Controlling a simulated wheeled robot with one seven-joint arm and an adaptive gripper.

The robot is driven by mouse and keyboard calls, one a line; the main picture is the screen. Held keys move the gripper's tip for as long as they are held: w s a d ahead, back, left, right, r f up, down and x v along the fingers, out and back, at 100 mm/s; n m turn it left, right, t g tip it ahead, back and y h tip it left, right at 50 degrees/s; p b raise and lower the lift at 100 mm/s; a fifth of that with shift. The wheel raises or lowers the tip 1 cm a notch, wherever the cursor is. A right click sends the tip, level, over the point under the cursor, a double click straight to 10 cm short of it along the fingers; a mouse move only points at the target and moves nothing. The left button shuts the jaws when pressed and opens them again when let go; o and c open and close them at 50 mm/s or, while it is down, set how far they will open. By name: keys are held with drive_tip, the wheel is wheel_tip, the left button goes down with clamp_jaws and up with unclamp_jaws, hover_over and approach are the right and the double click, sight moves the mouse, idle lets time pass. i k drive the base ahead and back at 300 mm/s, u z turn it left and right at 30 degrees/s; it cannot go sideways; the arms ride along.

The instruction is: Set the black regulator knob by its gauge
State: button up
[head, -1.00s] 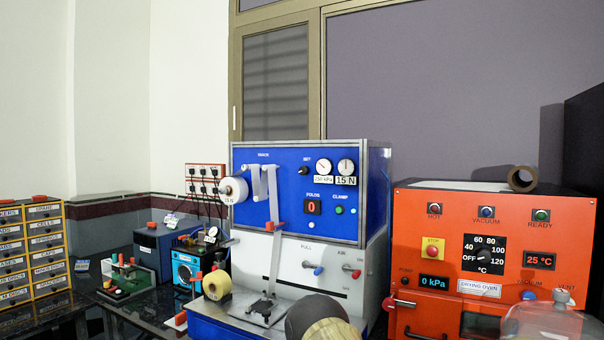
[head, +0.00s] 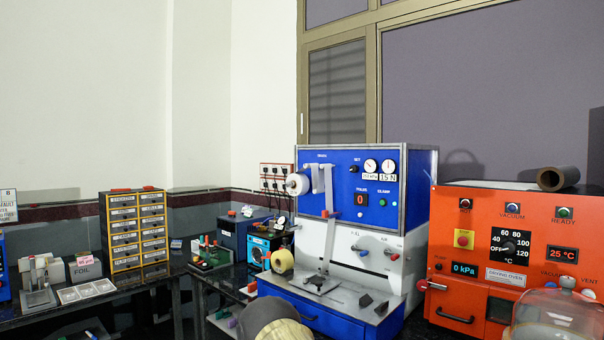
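The black regulator knob (head: 353,169) sits under the SET label on the blue upper panel of the winding machine (head: 335,237). Just right of it is its small white round gauge (head: 371,165), with a label under it too small to read surely. A second round gauge (head: 388,167) beside it has a 15 N label. The needles and the knob's pointer are too small to read.
An orange drying oven (head: 469,220) stands close on the right, with a clear dome (head: 555,318) in front. Two small dark pieces lie on the machine's deck (head: 340,300). A drawer cabinet (head: 138,228) and small devices stand left. The air before the blue panel looks clear.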

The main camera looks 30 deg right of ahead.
sight(354, 169)
drive_tip(key=z, duration=0.95)
drive_tip(key=k, duration=0.1)
drive_tip(key=u, duration=1.35)
drive_tip(key=i, duration=1.05)
drive_tip(key=z, duration=0.6)
